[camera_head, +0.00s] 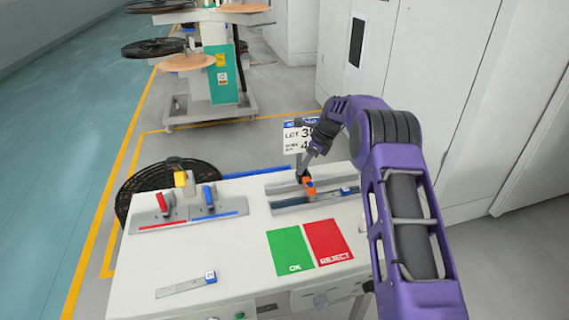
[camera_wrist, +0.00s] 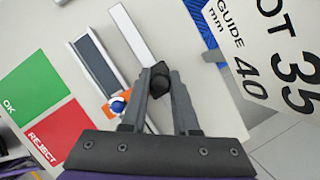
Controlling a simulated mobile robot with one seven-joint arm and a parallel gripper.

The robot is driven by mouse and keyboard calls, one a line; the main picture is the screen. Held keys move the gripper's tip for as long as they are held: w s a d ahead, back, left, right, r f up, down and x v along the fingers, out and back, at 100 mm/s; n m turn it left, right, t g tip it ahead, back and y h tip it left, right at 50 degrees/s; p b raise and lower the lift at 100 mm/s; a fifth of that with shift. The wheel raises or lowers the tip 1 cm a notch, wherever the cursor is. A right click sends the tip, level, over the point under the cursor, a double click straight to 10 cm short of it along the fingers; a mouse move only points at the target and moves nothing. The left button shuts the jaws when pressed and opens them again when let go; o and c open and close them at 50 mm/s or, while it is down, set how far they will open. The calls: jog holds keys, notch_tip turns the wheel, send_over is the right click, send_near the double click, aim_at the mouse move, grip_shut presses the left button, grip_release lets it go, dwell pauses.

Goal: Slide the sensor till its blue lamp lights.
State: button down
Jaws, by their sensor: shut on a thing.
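The sensor is an orange block (camera_head: 308,186) on the grey rail unit (camera_head: 285,208) at the back right of the table. I cannot tell for sure whether the lamp is lit. My gripper (camera_head: 304,176) is low over the rail unit. In the wrist view my gripper (camera_wrist: 158,86) is shut on a black knob (camera_wrist: 158,70) beside the block. The fingers hide the knob's lower part.
A sign (camera_head: 299,137) reading LOT 35, GUIDE 40 mm stands behind the rail. Green OK (camera_head: 290,249) and red REJECT (camera_head: 329,242) mats lie in front. A steel rule (camera_head: 182,288) lies front left. A fixture with red and blue levers (camera_head: 188,216) stands at left.

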jog(key=shift+w+d, duration=0.25)
jog(key=shift+d, duration=0.65)
jog(key=c, duration=0.7)
grip_release()
jog(key=p+v, duration=0.1)
jog(key=v, duration=1.6)
jog(key=shift+r, duration=0.2)
